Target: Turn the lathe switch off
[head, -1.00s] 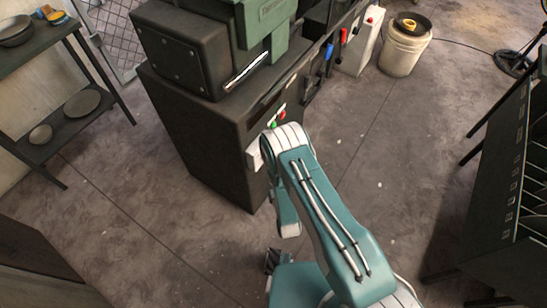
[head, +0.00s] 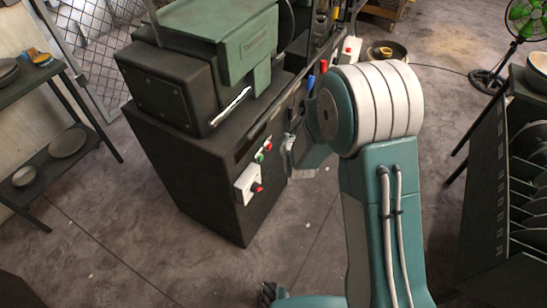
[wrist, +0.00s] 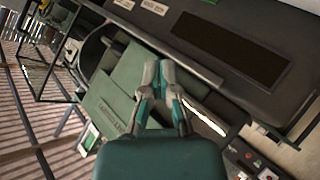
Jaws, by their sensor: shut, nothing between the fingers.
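The lathe (head: 180,170) is a dark cabinet with a green headstock (head: 252,55) on top. On its side are a white switch box (head: 245,183) with a red knob (head: 258,188), and above it small green (head: 260,157) and red (head: 267,146) buttons. Which way the switch is set cannot be told. My gripper (wrist: 158,72) is shut and empty in the wrist view, in front of the green headstock (wrist: 112,112) as seen there. A small dark panel with buttons (wrist: 250,155) shows at lower right there. In the head view my arm hides most of the gripper.
Blue (head: 311,83) and red (head: 324,66) handles stand along the lathe's side. A shelf (head: 55,165) with bowls is at left, and a dark rack (head: 490,190) at right. A green fan (head: 527,18) stands at the back right. Floor in front of the lathe is clear.

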